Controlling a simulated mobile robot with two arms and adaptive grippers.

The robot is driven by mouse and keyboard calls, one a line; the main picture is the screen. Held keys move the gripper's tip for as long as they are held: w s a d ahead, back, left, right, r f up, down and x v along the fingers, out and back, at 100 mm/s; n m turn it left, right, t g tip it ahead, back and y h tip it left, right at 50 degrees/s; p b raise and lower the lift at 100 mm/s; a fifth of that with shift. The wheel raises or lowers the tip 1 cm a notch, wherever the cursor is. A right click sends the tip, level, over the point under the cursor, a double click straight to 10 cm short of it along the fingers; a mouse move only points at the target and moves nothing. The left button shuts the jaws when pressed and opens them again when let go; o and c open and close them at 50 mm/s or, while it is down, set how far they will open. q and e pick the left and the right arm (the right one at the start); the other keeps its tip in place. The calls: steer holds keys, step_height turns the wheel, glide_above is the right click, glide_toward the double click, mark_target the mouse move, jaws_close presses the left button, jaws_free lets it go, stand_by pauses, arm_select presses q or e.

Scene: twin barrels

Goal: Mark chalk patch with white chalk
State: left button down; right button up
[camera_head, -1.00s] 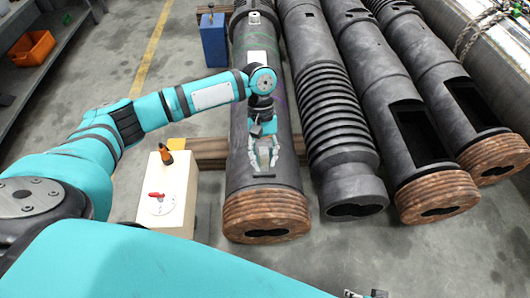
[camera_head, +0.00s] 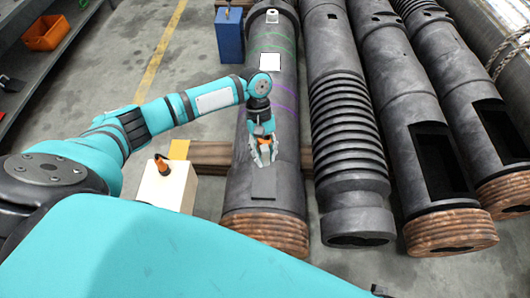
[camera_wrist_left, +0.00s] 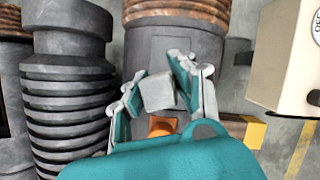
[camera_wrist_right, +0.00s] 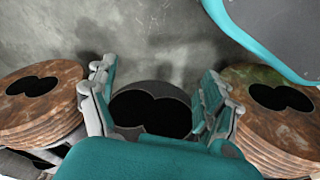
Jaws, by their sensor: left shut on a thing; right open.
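My left gripper (camera_head: 264,152) is above the near part of the leftmost dark barrel (camera_head: 240,190). In the left wrist view its fingers (camera_wrist_left: 158,92) are shut on a pale grey-white block, the white chalk (camera_wrist_left: 157,90), with an orange part (camera_wrist_left: 162,125) behind it. A dark, flat rectangular patch (camera_head: 264,183) lies on the barrel just in front of the gripper; I cannot tell if it is the chalk patch. A white square (camera_head: 270,62) is farther up the barrel. My right gripper (camera_wrist_right: 155,105) is open and empty, before a barrel end with dark holes (camera_wrist_right: 150,112).
A cream box (camera_head: 168,186) with an orange-and-black item (camera_head: 162,165) stands left of the barrel. A blue block (camera_head: 229,36) stands farther back. More barrels, one ribbed (camera_head: 342,120), lie to the right. A shelf with an orange bin (camera_head: 47,32) is at far left.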

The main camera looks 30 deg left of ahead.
mark_target(265, 165)
arm_select(q)
steer(key=shift+r, duration=0.1)
steer(key=shift+p, duration=0.75)
arm_select(e)
step_height(265, 165, down, 4)
steer(key=s, duration=0.1)
arm_select(q)
step_height(265, 165, down, 4)
steer(key=shift+r+b, duration=0.1)
steer(key=shift+b, duration=0.4)
steer(key=shift+f, duration=0.75)
steer(key=shift+f+b, duration=0.45)
steer(key=shift+f, duration=0.4)
arm_select(e)
steer(key=shift+w+r, duration=0.3)
steer(key=shift+r, duration=0.55)
steer(key=shift+w+r, duration=0.35)
steer(key=shift+r, duration=0.45)
steer(key=shift+w+r, duration=0.3)
steer(key=shift+r, duration=0.55)
arm_select(q)
steer(key=shift+f, duration=0.15)
steer(key=shift+f, duration=0.1)
arm_select(e)
steer(key=shift+r, duration=0.1)
